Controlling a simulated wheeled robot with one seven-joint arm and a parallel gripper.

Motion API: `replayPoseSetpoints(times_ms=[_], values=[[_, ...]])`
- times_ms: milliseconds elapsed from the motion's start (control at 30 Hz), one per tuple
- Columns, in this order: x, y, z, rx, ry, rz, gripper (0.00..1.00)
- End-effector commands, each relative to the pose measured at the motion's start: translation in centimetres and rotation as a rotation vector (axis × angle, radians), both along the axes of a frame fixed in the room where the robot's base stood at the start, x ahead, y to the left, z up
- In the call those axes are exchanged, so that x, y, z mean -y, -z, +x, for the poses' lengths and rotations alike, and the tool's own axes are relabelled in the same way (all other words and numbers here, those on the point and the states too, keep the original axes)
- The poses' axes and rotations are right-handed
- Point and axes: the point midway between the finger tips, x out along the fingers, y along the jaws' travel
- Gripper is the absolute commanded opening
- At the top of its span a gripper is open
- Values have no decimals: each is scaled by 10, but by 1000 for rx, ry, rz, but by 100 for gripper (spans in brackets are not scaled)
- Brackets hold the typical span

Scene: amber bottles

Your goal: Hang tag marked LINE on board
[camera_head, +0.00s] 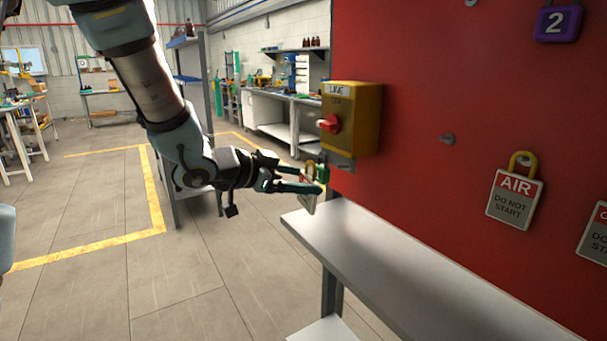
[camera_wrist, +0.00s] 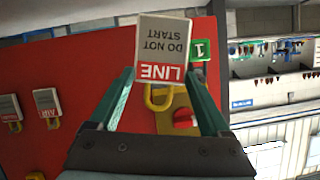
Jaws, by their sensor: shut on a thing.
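The LINE tag (camera_wrist: 163,50) is a grey and white plate with a red LINE band and a yellow loop, upside down in the wrist view. My gripper (camera_wrist: 160,80) is shut on it, with one green finger on each side. In the head view my gripper (camera_head: 312,180) holds the tag (camera_head: 308,203) almost edge-on, in front of the board's left edge, below the yellow LINE switch box (camera_head: 362,118). The exact finger contact is hard to see.
An AIR tag (camera_head: 515,200) hangs on the board, with another tag (camera_head: 596,235) at the right edge. A green padlock (camera_wrist: 198,50) marked 1 shows behind the tag. A grey shelf (camera_head: 400,270) juts out below the board.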

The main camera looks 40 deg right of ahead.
Motion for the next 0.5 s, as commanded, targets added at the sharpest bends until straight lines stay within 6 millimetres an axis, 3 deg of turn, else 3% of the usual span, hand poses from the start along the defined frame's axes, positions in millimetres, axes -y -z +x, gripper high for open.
replayPoseSetpoints(times_ms=[500], values=[[30,3,-1,0,0,0,28]])
